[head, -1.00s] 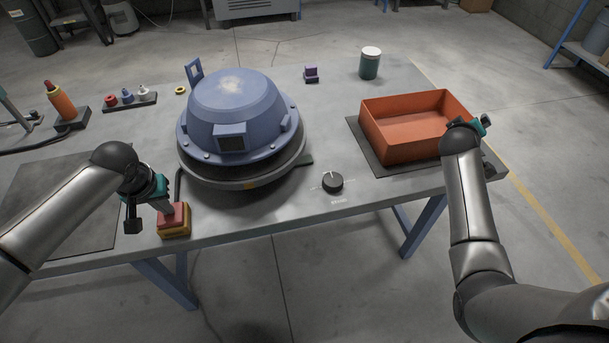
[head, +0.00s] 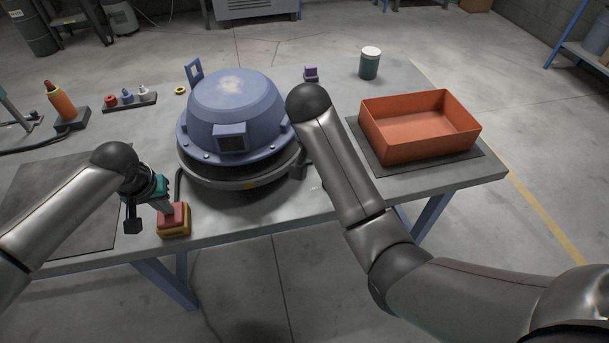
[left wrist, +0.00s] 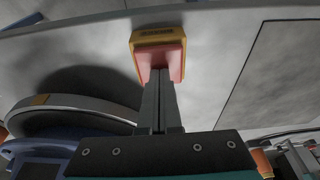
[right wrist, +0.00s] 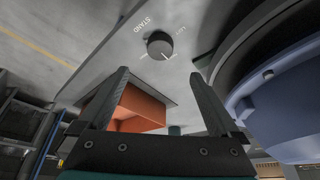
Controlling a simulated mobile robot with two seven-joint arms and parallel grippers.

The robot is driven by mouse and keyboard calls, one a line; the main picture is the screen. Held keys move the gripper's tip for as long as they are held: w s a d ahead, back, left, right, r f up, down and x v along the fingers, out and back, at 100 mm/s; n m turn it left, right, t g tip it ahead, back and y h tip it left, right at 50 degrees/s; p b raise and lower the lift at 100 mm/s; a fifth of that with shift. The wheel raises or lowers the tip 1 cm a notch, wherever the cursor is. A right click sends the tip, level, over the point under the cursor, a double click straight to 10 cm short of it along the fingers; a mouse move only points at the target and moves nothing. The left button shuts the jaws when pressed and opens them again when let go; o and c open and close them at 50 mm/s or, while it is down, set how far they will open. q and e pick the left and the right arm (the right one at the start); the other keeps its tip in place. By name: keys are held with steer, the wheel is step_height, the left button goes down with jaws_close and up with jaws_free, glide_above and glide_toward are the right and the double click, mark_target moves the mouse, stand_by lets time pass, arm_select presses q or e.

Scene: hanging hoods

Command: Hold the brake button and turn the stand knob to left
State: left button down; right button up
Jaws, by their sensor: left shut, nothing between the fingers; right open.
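The red brake button (head: 172,216) on its yellow base (head: 174,234) sits near the front edge of the bench. My left gripper (head: 164,209) is shut with its fingertips against the button's top; the left wrist view shows the fingers (left wrist: 158,76) touching the red button (left wrist: 172,54). The dark round stand knob (right wrist: 160,44) shows in the right wrist view, with a white pointer line and printed labels, one reading STAND. My right gripper (right wrist: 158,75) is open, its fingertips apart on either side of the view below the knob, not touching it.
A blue hood (head: 235,105) on a dark round stand (head: 240,181) is left of the knob area, close to my right arm. An orange bin (head: 420,146) sits on a dark mat to the right. A lidded green jar (head: 369,64) stands behind.

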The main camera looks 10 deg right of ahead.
arm_select(q)
steer(key=shift+s+f, duration=0.25)
steer(key=shift+f, duration=0.05)
arm_select(e)
steer(key=x, duration=1.2)
steer(key=shift+s, duration=0.1)
steer(key=shift+c, duration=0.3)
steer(key=c, duration=1.3)
